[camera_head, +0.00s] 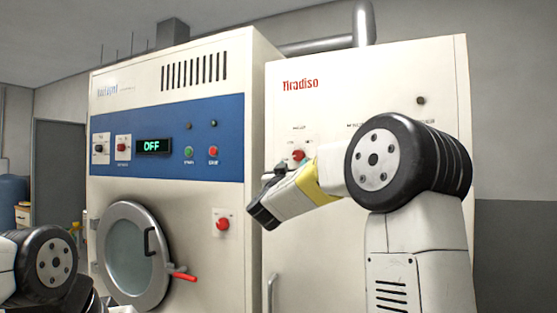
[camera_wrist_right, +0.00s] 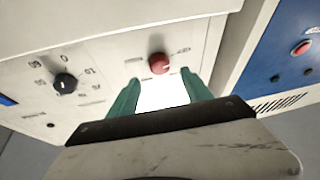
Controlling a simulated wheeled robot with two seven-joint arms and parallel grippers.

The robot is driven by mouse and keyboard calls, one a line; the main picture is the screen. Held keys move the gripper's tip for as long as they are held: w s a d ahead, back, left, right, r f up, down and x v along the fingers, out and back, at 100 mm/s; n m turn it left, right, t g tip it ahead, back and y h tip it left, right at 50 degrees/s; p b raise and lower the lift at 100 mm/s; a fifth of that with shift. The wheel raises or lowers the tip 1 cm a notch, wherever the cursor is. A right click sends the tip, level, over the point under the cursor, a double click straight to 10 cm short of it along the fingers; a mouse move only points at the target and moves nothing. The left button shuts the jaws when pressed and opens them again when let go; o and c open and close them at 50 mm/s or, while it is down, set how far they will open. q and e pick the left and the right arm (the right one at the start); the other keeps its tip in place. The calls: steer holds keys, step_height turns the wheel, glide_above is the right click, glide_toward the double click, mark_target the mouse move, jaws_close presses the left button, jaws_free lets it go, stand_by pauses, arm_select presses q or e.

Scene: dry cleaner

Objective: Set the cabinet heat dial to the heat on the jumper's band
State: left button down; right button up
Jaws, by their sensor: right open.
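The white cabinet (camera_head: 360,90) with red lettering stands at the right in the head view. In the right wrist view, its black dial (camera_wrist_right: 65,83) has numbers around it, too small and tilted to read surely. My arm hides this dial in the head view. A red knob (camera_wrist_right: 159,63) sits beside it, also visible in the head view (camera_head: 298,155). My right gripper (camera_head: 262,208) is in front of the cabinet's left side. Its teal fingers (camera_wrist_right: 161,77) are open and empty, pointing toward the red knob, apart from the dial. The jumper and its band are not in view. My left gripper is not in view.
A second machine (camera_head: 190,230) with a blue panel (camera_head: 220,130), a display reading OFF (camera_head: 154,146), and a round door (camera_head: 125,255) stands at the left. A red-tipped handle sticks out by the door. A vertical handle (camera_head: 271,293) is low on the cabinet.

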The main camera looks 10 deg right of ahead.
mark_target(297, 156)
steer(key=x, duration=0.7)
steer(key=shift+s, duration=0.1)
jaws_close()
